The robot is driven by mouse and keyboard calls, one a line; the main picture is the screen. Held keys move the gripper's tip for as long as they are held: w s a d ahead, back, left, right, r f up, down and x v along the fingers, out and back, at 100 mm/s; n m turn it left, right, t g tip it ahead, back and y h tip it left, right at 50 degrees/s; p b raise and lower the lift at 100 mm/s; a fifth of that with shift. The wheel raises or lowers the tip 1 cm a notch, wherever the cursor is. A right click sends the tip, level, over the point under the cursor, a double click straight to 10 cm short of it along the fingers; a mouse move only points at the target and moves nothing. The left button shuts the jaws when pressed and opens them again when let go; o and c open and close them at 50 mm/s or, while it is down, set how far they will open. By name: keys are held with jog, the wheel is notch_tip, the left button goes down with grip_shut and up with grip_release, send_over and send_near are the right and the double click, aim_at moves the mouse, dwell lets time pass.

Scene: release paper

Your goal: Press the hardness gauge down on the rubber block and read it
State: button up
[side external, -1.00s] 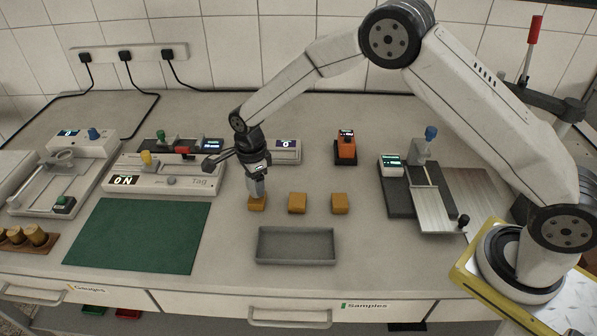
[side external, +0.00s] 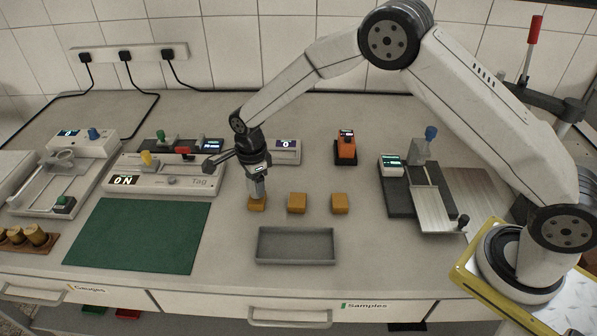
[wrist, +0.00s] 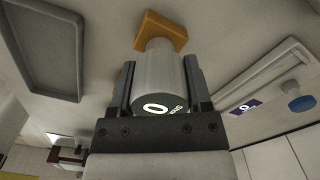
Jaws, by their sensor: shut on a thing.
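The hardness gauge (wrist: 160,85) is a grey cylinder with a round end display that reads 0 in the wrist view. My gripper (side external: 257,177) is shut on it, with one dark finger on each side. The gauge stands upright over the leftmost orange-yellow rubber block (side external: 257,205), which also shows past its far end in the wrist view (wrist: 162,30). The gauge's lower end is at the block's top; I cannot tell whether it touches or presses. Two similar blocks, the middle one (side external: 297,203) and the right one (side external: 340,204), lie to the right.
A grey tray (side external: 296,230) lies in front of the blocks. A green mat (side external: 138,236) is at left, beyond it a white Tag instrument (side external: 160,178). An orange device (side external: 345,148) stands behind the blocks. A metal-plated instrument (side external: 432,200) is at right.

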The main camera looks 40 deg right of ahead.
jog(key=shift+f, duration=0.4)
dwell(0.8)
jog(key=shift+s+f, duration=0.1)
jog(key=shift+f, duration=0.1)
dwell(1.4)
jog(key=shift+r, duration=0.15)
dwell(0.5)
jog(key=o, duration=1.2)
jog(key=shift+r, duration=0.1)
jog(key=shift+r, duration=3.9)
jog(key=shift+d, duration=0.1)
